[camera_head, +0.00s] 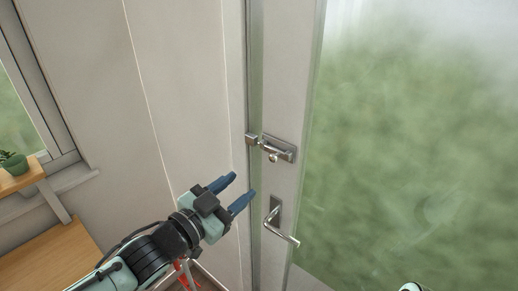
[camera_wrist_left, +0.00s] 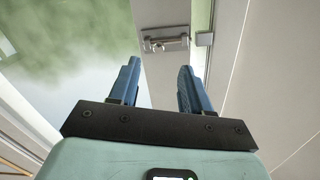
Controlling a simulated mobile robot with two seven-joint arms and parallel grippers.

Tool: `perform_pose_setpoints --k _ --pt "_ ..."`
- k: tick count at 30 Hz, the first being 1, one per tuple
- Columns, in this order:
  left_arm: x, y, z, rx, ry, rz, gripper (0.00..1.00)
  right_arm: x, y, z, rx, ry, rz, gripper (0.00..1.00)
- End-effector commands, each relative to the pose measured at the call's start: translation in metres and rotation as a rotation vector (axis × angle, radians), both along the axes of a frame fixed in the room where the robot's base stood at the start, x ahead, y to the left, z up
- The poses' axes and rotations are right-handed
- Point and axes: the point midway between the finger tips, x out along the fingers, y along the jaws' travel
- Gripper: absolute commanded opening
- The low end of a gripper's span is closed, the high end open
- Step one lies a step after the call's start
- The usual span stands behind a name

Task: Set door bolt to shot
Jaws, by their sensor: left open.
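The metal door bolt (camera_head: 277,149) is mounted on the white door frame, with a small knob hanging below its bar. Its keeper (camera_head: 251,139) sits just to the left on the jamb. In the left wrist view, the bolt (camera_wrist_left: 165,44) and the keeper (camera_wrist_left: 204,39) are beyond the fingertips, with a narrow gap between their plates. Whether the bar enters the keeper is too small to tell. My left gripper (camera_head: 240,187) is open and empty, below and left of the bolt, not touching it. It also shows in the left wrist view (camera_wrist_left: 159,68).
A door lever handle (camera_head: 275,222) sticks out below the bolt. The door has a large frosted glass pane (camera_head: 410,150). A wooden shelf with a potted plant (camera_head: 14,165) and a wooden surface (camera_head: 50,258) are at the left.

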Motion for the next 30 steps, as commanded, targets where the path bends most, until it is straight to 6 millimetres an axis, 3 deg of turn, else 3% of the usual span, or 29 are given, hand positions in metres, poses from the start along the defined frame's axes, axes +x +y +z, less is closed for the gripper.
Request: perform_pose_setpoints --k 5,21,30 --pt "0.001 -0.003 0.011 0.0 -0.027 -0.006 0.48 -0.001 0.0 -0.001 -0.001 0.002 -0.001 0.43" --pt "0.084 -0.063 0.011 0.001 -0.026 -0.006 0.48 0.007 0.0 0.01 0.0 -0.008 0.0 0.43" --pt "0.104 -0.077 0.011 -0.002 -0.026 -0.004 0.48 0.011 0.0 0.016 0.0 -0.013 -0.001 0.43"
